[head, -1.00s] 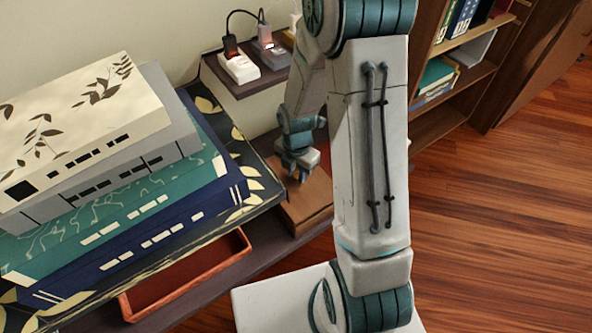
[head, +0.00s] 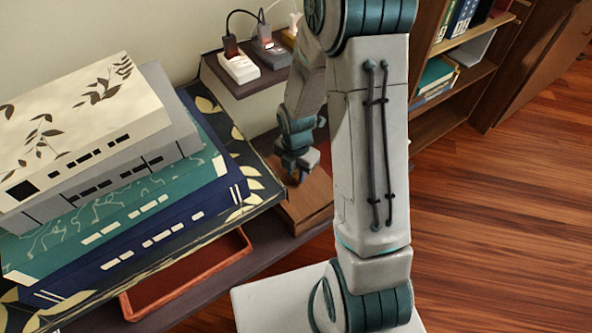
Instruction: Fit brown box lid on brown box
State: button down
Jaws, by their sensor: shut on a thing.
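A brown box (head: 312,221) stands on the dark shelf, just right of the stack of large boxes. Its right part is hidden behind my arm. The brown box lid (head: 316,190) appears as the flat brown top surface below my gripper; I cannot tell whether it sits flush on the box or is a little raised. My gripper (head: 296,178) points down at the left part of this brown surface and is shut on the lid. The fingertips and the grip itself are small and hard to make out.
A stack of large boxes (head: 110,190) fills the left, close beside my gripper. A shallow red-brown tray (head: 185,282) lies partly under it. A raised ledge (head: 240,85) with chargers stands behind. A bookcase (head: 450,90) is at right; the wooden floor is clear.

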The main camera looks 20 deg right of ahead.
jog(key=shift+f+b, duration=0.6)
jog(key=shift+f, duration=0.5)
dwell(0.3)
jog(key=c, duration=1.1)
grip_release()
jog(key=shift+r, duration=0.1)
notch_tip(320, 180, up, 14)
jog(key=p, duration=0.5)
notch_tip(320, 180, up, 21)
jog(key=m+t+p, duration=0.1)
jog(key=m+p, duration=1.1)
send_over(297, 174)
jog(key=s, duration=0.6)
jog(key=s+r+m+p, duration=0.2)
jog(key=r+m+p, duration=0.1)
jog(key=r+m, duration=0.1)
jog(key=s+r+m+t+p, duration=0.1)
jog(key=s+r+m+p, duration=0.2)
jog(key=r+m, duration=0.2)
jog(key=s+r+m+p, duration=0.3)
jog(key=r+m+p, duration=0.1)
jog(key=r, duration=0.3)
jog(key=shift+a+r+m+t, duration=0.2)
jog(key=shift+r+m+t, duration=0.05)
jog(key=shift+m+t, duration=0.15)
